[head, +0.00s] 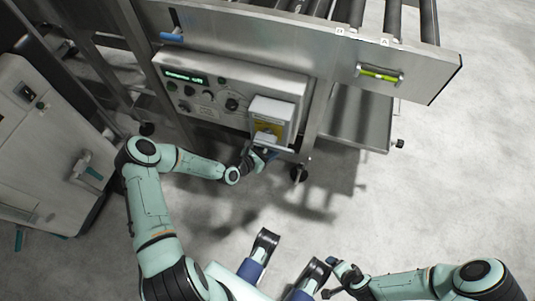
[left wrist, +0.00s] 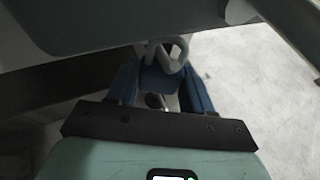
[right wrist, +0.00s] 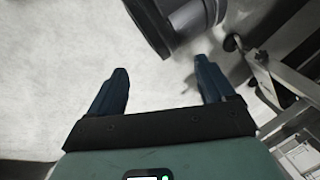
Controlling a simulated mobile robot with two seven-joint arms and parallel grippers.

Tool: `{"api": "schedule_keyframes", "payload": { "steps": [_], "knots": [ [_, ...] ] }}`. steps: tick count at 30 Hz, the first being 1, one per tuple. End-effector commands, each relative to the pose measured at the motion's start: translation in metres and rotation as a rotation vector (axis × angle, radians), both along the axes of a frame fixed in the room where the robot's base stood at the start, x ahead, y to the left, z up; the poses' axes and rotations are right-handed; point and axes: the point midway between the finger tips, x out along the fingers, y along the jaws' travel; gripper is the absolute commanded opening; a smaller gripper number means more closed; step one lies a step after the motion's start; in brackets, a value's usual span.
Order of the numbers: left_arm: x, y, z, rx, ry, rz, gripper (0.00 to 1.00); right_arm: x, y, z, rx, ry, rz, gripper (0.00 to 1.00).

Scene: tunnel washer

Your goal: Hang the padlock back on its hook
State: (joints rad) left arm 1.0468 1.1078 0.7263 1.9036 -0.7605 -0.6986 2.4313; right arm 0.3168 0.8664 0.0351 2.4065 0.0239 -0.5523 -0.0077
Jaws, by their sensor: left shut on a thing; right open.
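The padlock (left wrist: 160,82) has a blue body and a grey shackle, and is seen in the left wrist view. My left gripper (left wrist: 160,92) is shut on the padlock's body, with the shackle pointing away from the gripper. In the head view my left gripper (head: 263,153) is just below the grey box with a yellow label (head: 270,120) on the machine's front. Grey curved metal shows around the shackle. I cannot tell the hook apart, or whether the shackle is on it. My right gripper (right wrist: 164,80) is open and empty, away from the machine.
A control panel (head: 200,95) with knobs and a green display is left of the grey box. A roller conveyor (head: 390,25) with a steel side rail runs above. A white cabinet (head: 45,140) stands at the left. The floor at the right (head: 460,180) is clear.

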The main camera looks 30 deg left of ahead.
Motion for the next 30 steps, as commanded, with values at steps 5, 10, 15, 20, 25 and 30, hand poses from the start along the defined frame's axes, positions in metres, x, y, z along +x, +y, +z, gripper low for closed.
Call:
{"api": "schedule_keyframes", "payload": {
  "steps": [5, 10, 15, 20, 25, 30],
  "knots": [
    [0.006, 0.002, -0.005, 0.000, 0.000, 0.001, 0.18, 0.009, -0.005, -0.007, -0.012, -0.023, -0.009, 0.82],
    [0.009, 0.002, -0.009, 0.000, -0.001, 0.000, 0.18, 0.016, -0.008, -0.012, -0.021, -0.042, -0.018, 0.82],
    [0.012, 0.003, -0.012, 0.001, -0.001, 0.001, 0.18, 0.022, -0.011, -0.016, -0.029, -0.057, -0.023, 0.82],
    [0.013, 0.003, -0.013, 0.001, -0.001, 0.000, 0.18, 0.026, -0.013, -0.018, -0.033, -0.067, -0.027, 0.82],
    [0.013, 0.003, -0.013, 0.001, -0.001, 0.000, 0.18, 0.027, -0.014, -0.018, -0.035, -0.071, -0.029, 0.82],
    [0.013, 0.003, -0.013, 0.001, -0.001, 0.000, 0.18, 0.027, -0.014, -0.018, -0.035, -0.071, -0.029, 0.82]
  ]
}}
